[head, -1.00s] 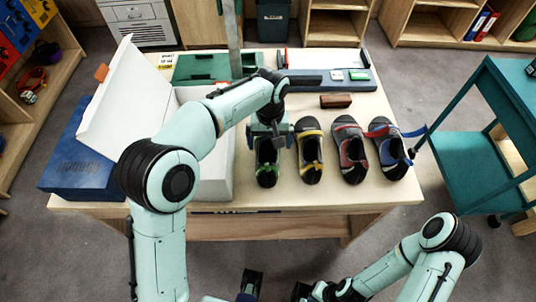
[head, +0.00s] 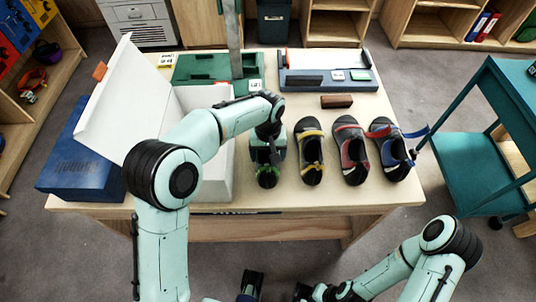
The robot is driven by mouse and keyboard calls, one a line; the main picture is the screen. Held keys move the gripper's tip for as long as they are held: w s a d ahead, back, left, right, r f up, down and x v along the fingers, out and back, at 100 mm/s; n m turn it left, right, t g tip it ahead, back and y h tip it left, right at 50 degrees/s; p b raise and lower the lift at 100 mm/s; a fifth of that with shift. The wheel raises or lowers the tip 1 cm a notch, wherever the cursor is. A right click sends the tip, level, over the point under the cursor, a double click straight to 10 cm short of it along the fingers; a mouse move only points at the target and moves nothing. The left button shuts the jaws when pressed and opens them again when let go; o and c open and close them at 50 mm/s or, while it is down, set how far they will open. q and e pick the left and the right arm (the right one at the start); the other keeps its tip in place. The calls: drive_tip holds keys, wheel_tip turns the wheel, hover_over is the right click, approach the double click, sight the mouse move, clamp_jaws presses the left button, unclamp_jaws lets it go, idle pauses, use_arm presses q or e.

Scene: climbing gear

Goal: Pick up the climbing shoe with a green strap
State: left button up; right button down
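The climbing shoe with a green strap (head: 268,180) stands on the table, leftmost in a row of shoes, toe toward me. My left gripper (head: 268,156) is over its rear half, pointing down. Its fingers look apart, one on each side of the shoe; the arm and hand hide the heel and any contact. The shoe still rests on the table. My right gripper (head: 276,287) is low at the bottom edge, away from the table, its fingertips apart with nothing between them.
Shoes with yellow (head: 311,157), red (head: 350,155) and blue (head: 389,150) straps stand close by on the right. An open white box (head: 218,185) is just left. A brown block (head: 336,101) and a blue-grey tray (head: 360,83) lie behind. A teal cart (head: 470,170) stands right of the table.

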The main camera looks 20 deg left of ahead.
use_arm(q)
drive_tip(key=shift+c, duration=0.5)
drive_tip(key=shift+r, duration=0.15)
